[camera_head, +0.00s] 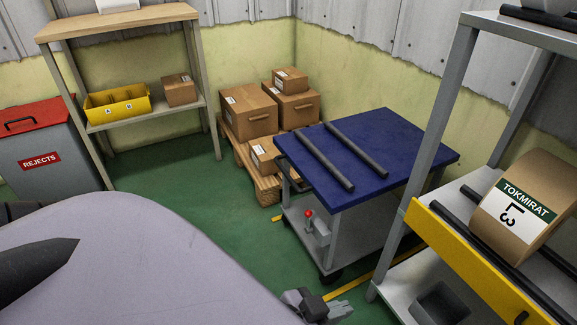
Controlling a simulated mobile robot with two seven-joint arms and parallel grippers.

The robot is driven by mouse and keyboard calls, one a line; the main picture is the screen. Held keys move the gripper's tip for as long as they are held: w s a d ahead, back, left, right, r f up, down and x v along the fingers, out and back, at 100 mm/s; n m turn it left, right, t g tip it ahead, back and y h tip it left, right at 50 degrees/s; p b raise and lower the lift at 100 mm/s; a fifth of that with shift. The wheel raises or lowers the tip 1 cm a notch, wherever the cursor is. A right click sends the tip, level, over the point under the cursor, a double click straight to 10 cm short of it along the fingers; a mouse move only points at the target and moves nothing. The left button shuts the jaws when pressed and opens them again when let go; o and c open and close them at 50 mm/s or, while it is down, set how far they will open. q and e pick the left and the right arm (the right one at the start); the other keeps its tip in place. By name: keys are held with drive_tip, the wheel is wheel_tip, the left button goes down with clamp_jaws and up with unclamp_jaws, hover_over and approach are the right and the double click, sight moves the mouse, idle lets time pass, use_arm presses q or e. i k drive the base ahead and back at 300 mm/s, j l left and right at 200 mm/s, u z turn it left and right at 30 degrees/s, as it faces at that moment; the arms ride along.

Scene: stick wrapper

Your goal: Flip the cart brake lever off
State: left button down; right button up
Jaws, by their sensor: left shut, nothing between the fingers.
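The cart (405,140) has a blue top and a grey lower shelf on dark casters. Its brake lever (309,214) has a red knob and stands roughly upright at the near left corner of the lower shelf, beside a grey bracket. My left gripper (330,311) is at the bottom edge, below and in front of the cart and apart from the lever. It is shut and empty, and partly cut off by the frame. My right gripper is not in view.
Two dark bars (340,155) lie on the cart top. Boxes on a wooden pallet (265,188) stand behind it. A grey rack (425,150) with a yellow-edged shelf stands close on the right. A red-lidded rejects bin (50,165) is left. Green floor is open between.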

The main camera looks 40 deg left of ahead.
sight(308, 213)
drive_tip(key=j, duration=0.45)
drive_tip(key=k+j+z, duration=0.15)
drive_tip(key=j, duration=0.75)
drive_tip(key=k+j+z, duration=0.15)
drive_tip(key=j, duration=0.75)
drive_tip(key=k+j+z, duration=0.15)
drive_tip(key=j, duration=0.7)
drive_tip(key=k+j+z, duration=0.15)
drive_tip(key=j, duration=0.25)
drive_tip(key=i+l, duration=0.8)
